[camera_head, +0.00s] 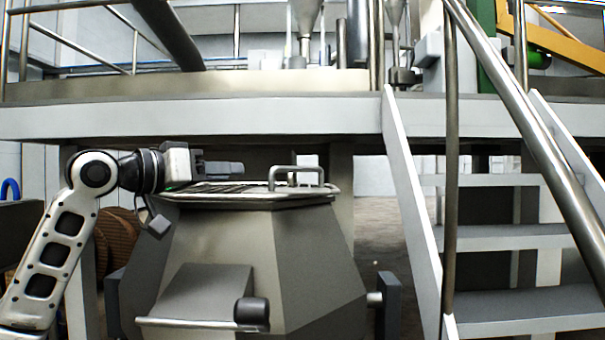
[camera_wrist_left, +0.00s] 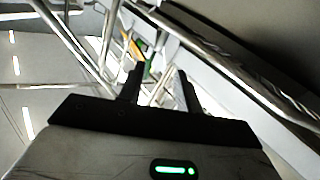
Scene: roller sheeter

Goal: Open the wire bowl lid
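The grey faceted bowl (camera_head: 285,255) stands below the platform in the head view. Its lid (camera_head: 320,196) lies across the top and looks closed, with dark wire bars on its left part. A bent metal handle (camera_head: 297,170) rises from the lid's right part. My left gripper (camera_head: 240,168) is just above the lid, left of the handle, pointing right toward it and apart from it. In the left wrist view its two fingers (camera_wrist_left: 160,90) stand apart with nothing seen between them. I cannot make out the handle for certain in that view. My right gripper is not in view.
A stair (camera_head: 500,240) with a metal handrail (camera_head: 530,100) rises on the right. The platform edge (camera_head: 200,118) runs behind and above the bowl. A brown spool (camera_head: 118,235) stands behind my left arm. A dark knob (camera_head: 252,312) projects at the bowl's front.

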